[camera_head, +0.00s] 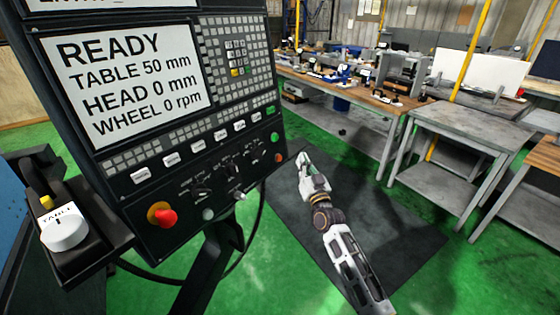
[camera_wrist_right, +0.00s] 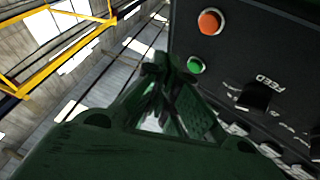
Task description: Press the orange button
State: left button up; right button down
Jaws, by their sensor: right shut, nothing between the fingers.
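The orange button (camera_head: 278,158) is a small round button at the lower right edge of the black control panel in the head view. It shows larger near the top of the right wrist view (camera_wrist_right: 209,21). A green button (camera_head: 274,137) sits beside it, also seen in the wrist view (camera_wrist_right: 195,66). My right gripper (camera_head: 302,157) is shut and empty, just right of the panel edge in the head view. In the wrist view its fingertips (camera_wrist_right: 167,66) appear left of the green button and below the orange one, with no contact visible. My left gripper is out of view.
The panel also carries a screen (camera_head: 125,80) reading READY, several white-labelled switches, a red knob (camera_head: 163,215) and a keypad (camera_head: 236,57). A white TABLE handwheel (camera_head: 64,230) stands at left. Workbenches (camera_head: 470,130) stand at the right. A dark mat (camera_head: 400,245) lies on the green floor.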

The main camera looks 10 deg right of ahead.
aim_at(279, 158)
jog(key=w+a, duration=0.2)
jog(key=w+a+f+b, duration=0.1)
jog(key=w+a, duration=0.1)
jog(key=shift+w+b, duration=0.15)
jog(key=shift+b, duration=0.15)
jog(key=shift+d, duration=0.1)
dwell(0.6)
jog(key=shift+w+a, duration=0.25)
dwell(0.9)
jog(key=shift+w+a+f, duration=0.15)
jog(key=shift+w+a, duration=0.2)
dwell(1.5)
jog(key=shift+s+d, duration=0.1)
jog(key=shift+d, duration=0.05)
jog(key=shift+s+d+p, duration=0.4)
jog(key=shift+s+p, duration=0.05)
jog(key=shift+s, duration=0.05)
dwell(0.6)
